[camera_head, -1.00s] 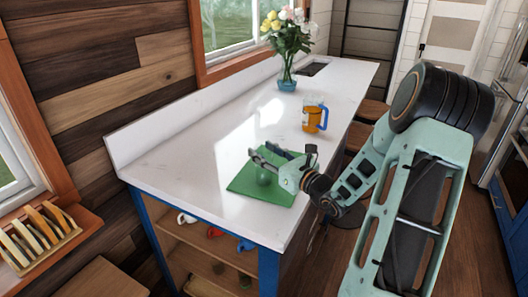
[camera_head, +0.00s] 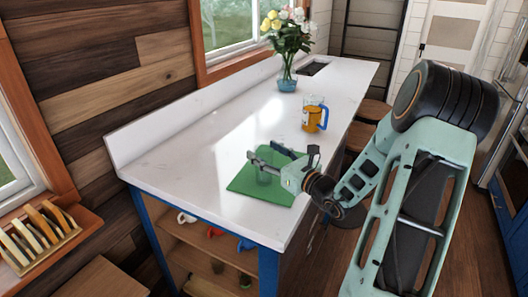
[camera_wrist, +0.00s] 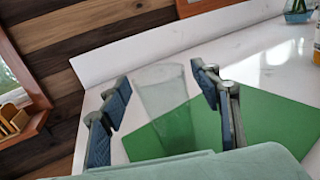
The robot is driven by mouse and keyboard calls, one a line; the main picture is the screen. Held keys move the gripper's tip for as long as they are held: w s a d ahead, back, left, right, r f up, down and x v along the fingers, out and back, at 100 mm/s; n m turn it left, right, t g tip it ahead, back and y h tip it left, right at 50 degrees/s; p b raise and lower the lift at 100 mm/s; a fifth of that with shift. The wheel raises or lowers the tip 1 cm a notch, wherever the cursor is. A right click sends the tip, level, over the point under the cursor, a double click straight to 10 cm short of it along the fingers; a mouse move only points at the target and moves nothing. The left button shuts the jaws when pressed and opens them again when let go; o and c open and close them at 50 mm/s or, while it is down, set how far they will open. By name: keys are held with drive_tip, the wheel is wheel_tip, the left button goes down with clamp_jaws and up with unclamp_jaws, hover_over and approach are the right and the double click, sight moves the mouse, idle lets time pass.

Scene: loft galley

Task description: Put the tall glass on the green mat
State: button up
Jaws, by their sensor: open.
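The tall glass (camera_wrist: 163,100) is clear and stands upright between the fingers of my gripper (camera_wrist: 165,105) in the wrist view. The fingers are apart, with a visible gap on each side of the glass. In the head view the glass (camera_head: 264,172) is faint and see-through, over the green mat (camera_head: 245,184). The mat also shows in the wrist view (camera_wrist: 265,120), behind and to the right of the glass. My gripper (camera_head: 268,162) is open at the glass, low over the mat. The glass's base is partly hidden by my gripper body in the wrist view.
An orange mug (camera_head: 312,117) with a blue handle stands farther along the white counter (camera_head: 190,145). A blue vase of flowers (camera_head: 287,80) stands near the sink. The counter left of the mat is clear. Mugs sit on shelves below.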

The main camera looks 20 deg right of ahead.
drive_tip(key=b+v, duration=0.1)
drive_tip(key=v, duration=1)
drive_tip(key=shift+s, duration=0.15)
